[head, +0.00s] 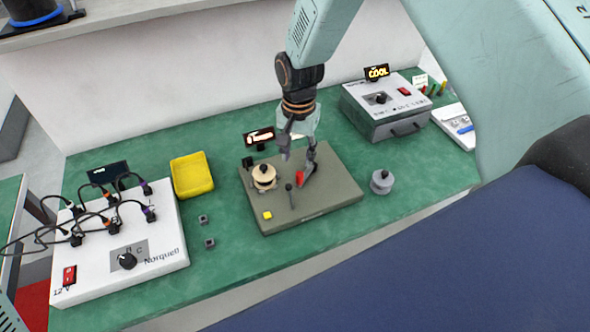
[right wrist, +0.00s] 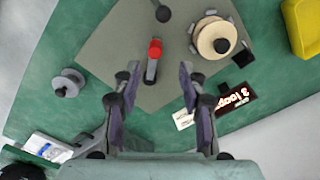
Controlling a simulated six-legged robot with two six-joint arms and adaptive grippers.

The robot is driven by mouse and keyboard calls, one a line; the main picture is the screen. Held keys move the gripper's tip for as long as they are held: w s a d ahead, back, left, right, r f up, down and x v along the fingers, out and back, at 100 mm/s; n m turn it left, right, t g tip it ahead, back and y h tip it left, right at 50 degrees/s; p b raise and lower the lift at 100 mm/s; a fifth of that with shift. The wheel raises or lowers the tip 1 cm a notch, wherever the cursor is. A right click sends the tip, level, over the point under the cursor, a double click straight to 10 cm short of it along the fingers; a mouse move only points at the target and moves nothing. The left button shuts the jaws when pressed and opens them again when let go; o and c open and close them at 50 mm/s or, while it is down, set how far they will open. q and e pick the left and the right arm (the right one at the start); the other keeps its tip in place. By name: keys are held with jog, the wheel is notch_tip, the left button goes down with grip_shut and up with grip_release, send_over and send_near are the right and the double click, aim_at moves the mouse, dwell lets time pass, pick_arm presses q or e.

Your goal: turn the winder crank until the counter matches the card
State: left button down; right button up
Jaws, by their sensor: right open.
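The winder has an olive base plate (head: 335,197) with a cream spool (head: 264,174) on its left part. Its crank has a red knob (head: 300,178), seen also in the right wrist view (right wrist: 155,48). My right gripper (head: 299,163) is open over the plate at the crank. In the wrist view the crank shows ahead of its parted fingers, not gripped. My left gripper is not in view.
A white panel with cables (head: 120,240) and a yellow tray (head: 192,175) stand left. A grey knobbed weight-like piece (head: 382,182) stands right of the plate. A box with a lit COOL sign (head: 377,72) is behind right.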

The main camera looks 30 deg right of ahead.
aim_at(299, 173)
jog(key=f, duration=0.1)
jog(key=s+f, duration=0.1)
jog(key=f, duration=0.1)
jog(key=shift+s+d+f, duration=0.2)
jog(key=shift+s+d, duration=0.05)
jog(key=f, duration=0.2)
jog(key=w+f, duration=0.1)
jog(key=f, duration=0.1)
jog(key=shift+a, duration=0.25)
jog(key=shift+s+d+r, duration=0.15)
jog(key=shift+s+d, duration=0.05)
jog(key=shift+s, duration=0.2)
jog(key=shift+w+a, duration=0.1)
jog(key=shift+c, duration=1.1)
jog(key=shift+w+a, duration=0.1)
jog(key=shift+w, duration=0.15)
jog(key=c, duration=0.3)
jog(key=shift+f, duration=0.2)
jog(key=shift+c, duration=0.7)
jog(key=shift+s+d+r, duration=0.15)
jog(key=shift+s+d, duration=0.05)
grip_shut()
jog(key=shift+w+a, duration=0.1)
jog(key=shift+w, duration=0.1)
